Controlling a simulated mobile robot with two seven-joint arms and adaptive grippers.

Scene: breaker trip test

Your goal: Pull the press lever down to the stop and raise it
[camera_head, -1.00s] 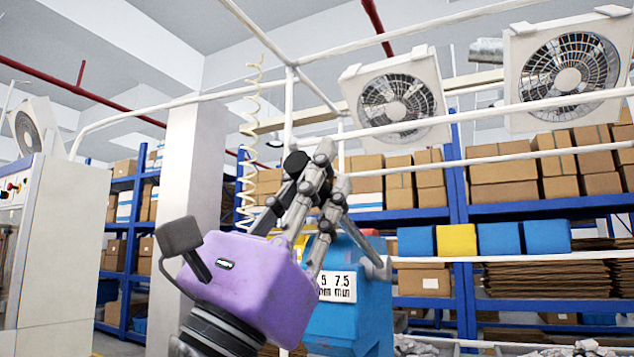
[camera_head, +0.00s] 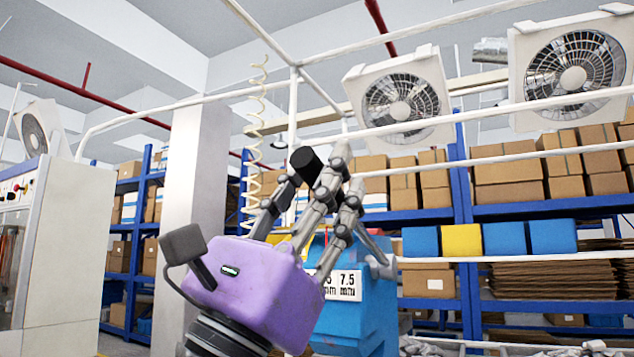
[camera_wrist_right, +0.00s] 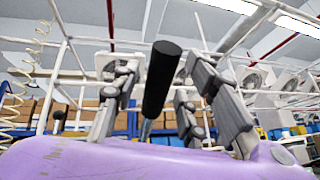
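The press (camera_head: 375,318) is a blue machine with a white label reading 7.5 mm, partly hidden behind my right gripper. Its lever ends in a black cylindrical handle (camera_head: 305,163), which points up beside the fingertips. My right gripper (camera_head: 326,176) has a purple body and grey jointed fingers reaching upward. In the right wrist view the black handle (camera_wrist_right: 161,80) stands between the fingers, with visible gaps on both sides. The fingers are apart, and I see no clear contact with the handle. The lever's lower part is hidden by the gripper. My left gripper is not in view.
White frame rails (camera_head: 480,110) cross above and behind the press, carrying fans (camera_head: 402,102). A coiled cream cable (camera_head: 252,150) hangs on the left. Blue shelves with boxes (camera_head: 515,180) stand behind. A white cabinet (camera_head: 65,245) is at the left.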

